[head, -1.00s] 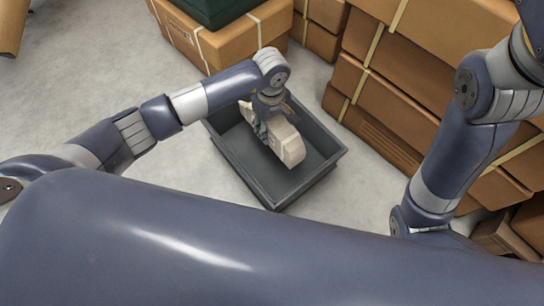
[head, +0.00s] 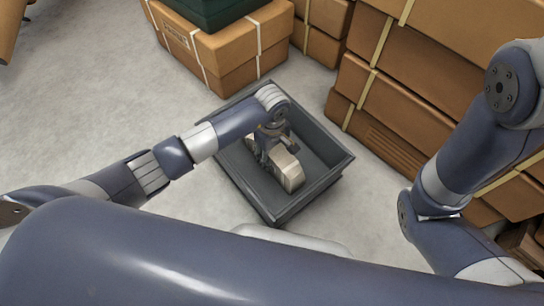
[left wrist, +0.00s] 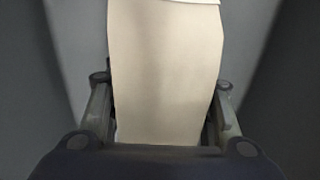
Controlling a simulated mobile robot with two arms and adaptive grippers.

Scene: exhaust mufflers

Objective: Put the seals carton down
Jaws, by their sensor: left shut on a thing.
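The seals carton (head: 287,170) is a small pale beige box inside the dark grey open tray (head: 318,189) in the head view. My left gripper (head: 274,150) comes down over the tray and is shut on the carton. In the left wrist view the carton (left wrist: 165,75) fills the middle, with a finger of the left gripper (left wrist: 163,110) on each side. Whether the carton touches the tray floor cannot be told. My right arm shows at the right, but its gripper is out of the frame.
Strapped brown boxes (head: 405,110) are stacked to the right, close to the tray. Another brown box (head: 225,50) with a dark green case (head: 215,8) on top stands behind it. The pale floor (head: 85,90) at the left is clear.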

